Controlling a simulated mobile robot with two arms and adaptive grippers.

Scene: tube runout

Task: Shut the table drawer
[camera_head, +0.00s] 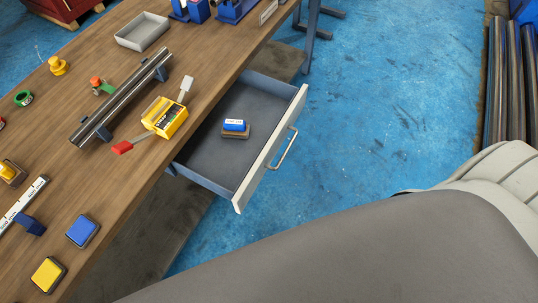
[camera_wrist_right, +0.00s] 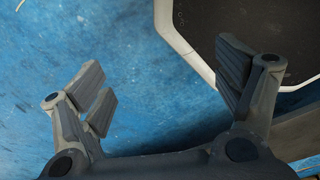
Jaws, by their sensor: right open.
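The table drawer (camera_head: 210,158) is pulled open from the long side of the wooden table (camera_head: 118,80). Its pale front panel (camera_head: 270,150) has a metal bar handle (camera_head: 283,150). A small block with a blue and white label (camera_head: 235,128) lies inside on the grey drawer floor. My right gripper (camera_wrist_right: 165,85) is open and empty in the right wrist view, above the blue floor. The drawer cannot be made out for certain in that view. Neither gripper shows in the head view, where a grey part of my own body covers the lower right.
A yellow box (camera_head: 165,117) with a red-handled tool stands at the table edge beside the drawer. A tube (camera_head: 120,98) rests on supports, and a grey tray (camera_head: 142,31) lies behind. Blue floor (camera_head: 370,110) in front of the drawer is clear. Dark pipes (camera_head: 508,85) stand at right.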

